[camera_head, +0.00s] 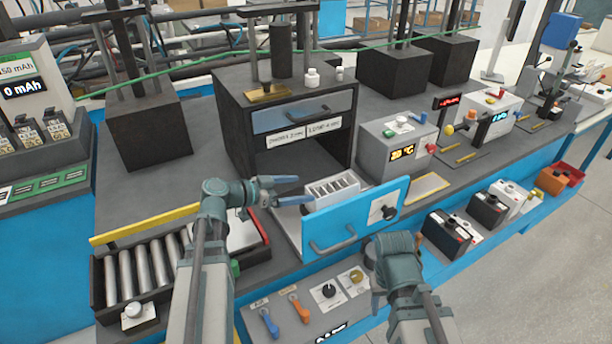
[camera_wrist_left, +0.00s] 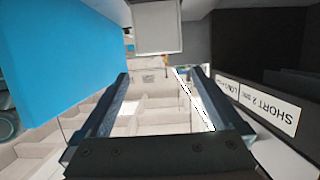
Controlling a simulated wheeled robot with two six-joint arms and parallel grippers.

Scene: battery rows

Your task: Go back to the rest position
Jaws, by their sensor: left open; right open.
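My left gripper (camera_head: 290,190) is open and empty, at the left end of a pulled-out drawer with a blue front (camera_head: 355,218). In the left wrist view its two fingers (camera_wrist_left: 165,95) are spread over the drawer's pale compartments (camera_wrist_left: 150,125), with nothing between the tips that I can see held. My right arm's wrist (camera_head: 393,262) is in front of the blue drawer front, low in the head view. Its fingers are hidden behind the wrist there.
The dark cabinet (camera_head: 228,125) stands behind the drawer, with labels on its front. A roller tray (camera_head: 105,285) lies to the left, and a panel with knobs and levers (camera_head: 310,312) is below. A grey box with a temperature display (camera_head: 378,140) and several batteries (camera_head: 447,232) are to the right.

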